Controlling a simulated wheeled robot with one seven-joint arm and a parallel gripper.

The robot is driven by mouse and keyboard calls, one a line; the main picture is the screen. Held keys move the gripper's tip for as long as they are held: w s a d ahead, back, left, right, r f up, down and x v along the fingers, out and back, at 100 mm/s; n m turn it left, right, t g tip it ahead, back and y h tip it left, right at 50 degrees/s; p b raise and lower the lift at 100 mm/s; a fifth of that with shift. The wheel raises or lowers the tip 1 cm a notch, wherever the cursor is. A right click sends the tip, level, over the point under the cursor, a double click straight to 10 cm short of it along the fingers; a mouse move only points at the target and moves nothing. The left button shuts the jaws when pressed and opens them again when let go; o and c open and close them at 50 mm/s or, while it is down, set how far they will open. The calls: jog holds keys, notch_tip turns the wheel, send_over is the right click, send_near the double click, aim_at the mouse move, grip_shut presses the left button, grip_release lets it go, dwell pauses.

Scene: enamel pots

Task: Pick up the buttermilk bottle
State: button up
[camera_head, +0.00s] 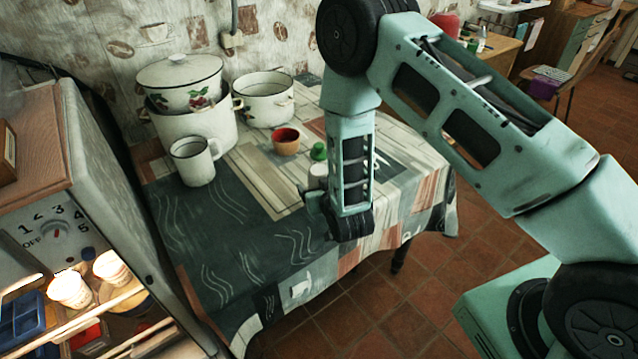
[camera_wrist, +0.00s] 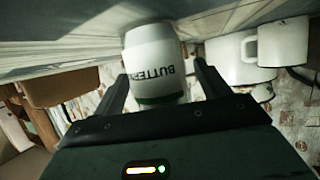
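The buttermilk bottle (camera_head: 318,170) is white with a green cap and stands on the table. The arm partly hides it in the head view. In the wrist view the bottle (camera_wrist: 155,55) shows upside down, with part of its dark lettering readable and green at its lower end. My gripper (camera_wrist: 160,78) is open, with one finger on each side of the bottle. In the head view my gripper (camera_head: 318,202) is low over the table, at the near side of the bottle.
An orange bowl (camera_head: 286,145) stands just left of the bottle. A white mug (camera_head: 196,165), a lidded flowered pot (camera_head: 182,85) and an open pot (camera_head: 264,102) stand farther left and back. An open fridge (camera_head: 110,190) is at left. The table's (camera_head: 225,270) front is mostly clear.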

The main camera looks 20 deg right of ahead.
grip_shut()
jog(key=shift+r, duration=0.1)
